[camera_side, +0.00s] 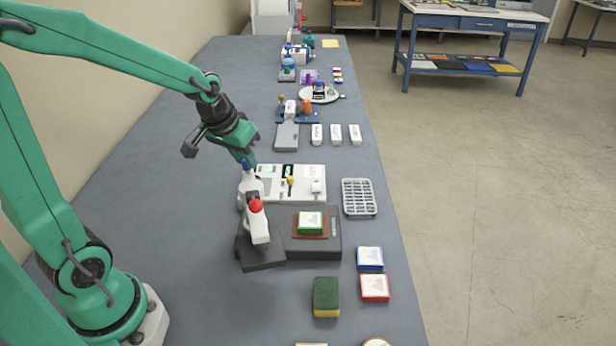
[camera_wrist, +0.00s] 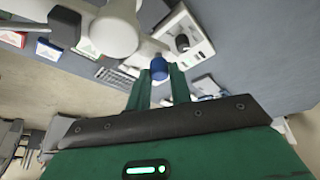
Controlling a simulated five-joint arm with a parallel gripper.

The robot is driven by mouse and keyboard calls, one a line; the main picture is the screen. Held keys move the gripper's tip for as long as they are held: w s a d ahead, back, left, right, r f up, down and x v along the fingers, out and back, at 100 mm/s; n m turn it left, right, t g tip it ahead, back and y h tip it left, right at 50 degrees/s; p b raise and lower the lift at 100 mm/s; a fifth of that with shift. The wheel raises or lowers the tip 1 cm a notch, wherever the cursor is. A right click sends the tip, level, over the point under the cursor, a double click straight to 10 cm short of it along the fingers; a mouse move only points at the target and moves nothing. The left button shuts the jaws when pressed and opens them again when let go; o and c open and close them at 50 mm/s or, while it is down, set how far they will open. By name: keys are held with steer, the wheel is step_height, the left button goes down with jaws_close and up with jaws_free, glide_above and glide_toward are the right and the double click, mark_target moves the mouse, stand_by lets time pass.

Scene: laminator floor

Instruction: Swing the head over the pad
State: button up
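The white swing head (camera_side: 258,230) with a red cap stands on a dark base, left of the pad. It fills the top left of the wrist view (camera_wrist: 108,32). A blue-tipped handle (camera_side: 246,168) rises at its back. The reddish pad (camera_side: 329,225) lies on the dark plate, with a green and white block (camera_side: 310,222) on it. My gripper (camera_side: 250,156) points down at the blue tip. In the wrist view its two green fingers are apart, one on each side of the blue tip (camera_wrist: 159,69); whether they touch it I cannot tell.
A white panel (camera_side: 270,192) with small controls lies just behind. A grey wire rack (camera_side: 358,197), blue (camera_side: 370,258) and red (camera_side: 375,288) blocks and a sponge (camera_side: 326,297) lie right and in front. The bench left of the head is clear.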

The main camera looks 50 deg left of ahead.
jaws_close()
steer(key=shift+s, duration=0.1)
steer(key=shift+s+n, duration=0.25)
steer(key=shift+n, duration=0.45)
steer(key=o, duration=0.7)
jaws_free()
steer(key=shift+o, duration=0.2)
steer(key=shift+a+r, duration=0.1)
steer(key=shift+r, duration=0.1)
steer(key=v, duration=0.7)
steer(key=shift+r, duration=0.2)
steer(key=shift+s, duration=0.1)
